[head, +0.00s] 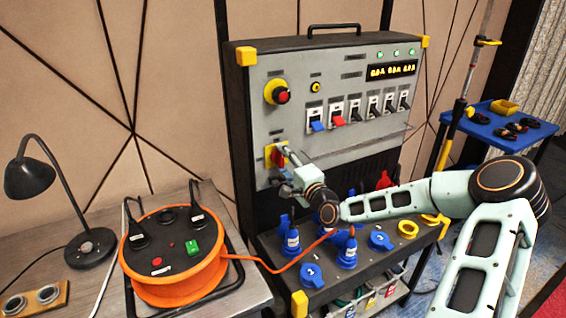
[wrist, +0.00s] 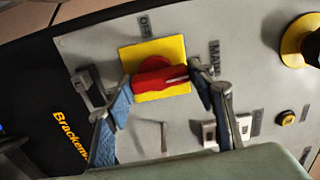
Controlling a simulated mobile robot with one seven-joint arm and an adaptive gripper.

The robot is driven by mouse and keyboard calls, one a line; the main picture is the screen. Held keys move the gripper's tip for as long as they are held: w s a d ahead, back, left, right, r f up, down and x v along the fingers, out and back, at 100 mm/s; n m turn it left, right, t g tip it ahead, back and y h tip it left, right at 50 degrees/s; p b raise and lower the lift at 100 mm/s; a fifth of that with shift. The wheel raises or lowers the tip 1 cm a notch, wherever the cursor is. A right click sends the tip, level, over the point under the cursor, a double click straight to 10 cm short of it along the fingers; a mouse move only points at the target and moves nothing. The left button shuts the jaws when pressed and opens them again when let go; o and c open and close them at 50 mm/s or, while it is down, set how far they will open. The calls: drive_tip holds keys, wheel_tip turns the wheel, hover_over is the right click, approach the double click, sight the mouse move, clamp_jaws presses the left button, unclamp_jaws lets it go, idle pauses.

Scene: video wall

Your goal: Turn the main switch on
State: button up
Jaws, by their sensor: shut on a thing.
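The main switch is a red rotary handle (wrist: 160,78) on a square yellow plate (wrist: 168,52), with a "MAIN" label beside it. In the wrist view the handle lies roughly crosswise, slightly tilted, between the two blue-padded fingers. My gripper (wrist: 160,82) is shut on the handle, one finger at each end. In the head view the yellow plate (head: 269,156) sits low on the left of the grey panel, and my gripper (head: 285,160) reaches it from the right, hiding part of the handle.
Above the switch is a red-and-yellow emergency button (head: 281,96). Plugs stand on the ledge below. An orange cable reel (head: 172,255) is at the left.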

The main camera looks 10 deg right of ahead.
drive_tip(key=shift+m, duration=0.3)
idle(0.4)
drive_tip(key=o, duration=1.2)
drive_tip(key=shift+c, duration=0.2)
drive_tip(key=v, duration=1.2)
